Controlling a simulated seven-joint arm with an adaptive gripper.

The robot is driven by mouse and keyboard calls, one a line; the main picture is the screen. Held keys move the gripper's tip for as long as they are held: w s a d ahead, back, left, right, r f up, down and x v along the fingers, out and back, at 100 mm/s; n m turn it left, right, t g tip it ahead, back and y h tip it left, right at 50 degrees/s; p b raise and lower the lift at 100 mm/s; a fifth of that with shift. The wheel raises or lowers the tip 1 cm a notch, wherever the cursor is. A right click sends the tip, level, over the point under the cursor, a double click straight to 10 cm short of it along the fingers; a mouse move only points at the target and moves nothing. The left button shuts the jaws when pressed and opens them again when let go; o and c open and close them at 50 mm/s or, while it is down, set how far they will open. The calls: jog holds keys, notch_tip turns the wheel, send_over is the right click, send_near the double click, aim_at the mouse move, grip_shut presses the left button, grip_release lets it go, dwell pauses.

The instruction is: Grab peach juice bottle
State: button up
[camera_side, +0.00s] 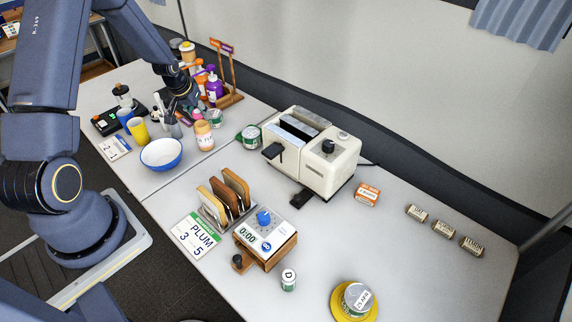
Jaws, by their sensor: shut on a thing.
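A small bottle with a peach-coloured body and pale label (204,138) stands on the far table, right of the white and blue bowl. Its label is too small to read, so I cannot tell whether it is the peach juice bottle. My gripper (184,114) is low over the same table, just behind and left of this bottle. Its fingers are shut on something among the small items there. The dark fingers and the clutter hide what they hold. A pink item (197,114) shows right beside the fingers.
A green and white can (215,118), a purple bottle (214,88) and a wooden rack (229,97) crowd the right and back. A yellow cup (139,131) and a bowl (161,154) stand in front. A toaster (318,160) is on the near table.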

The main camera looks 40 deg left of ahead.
grip_shut()
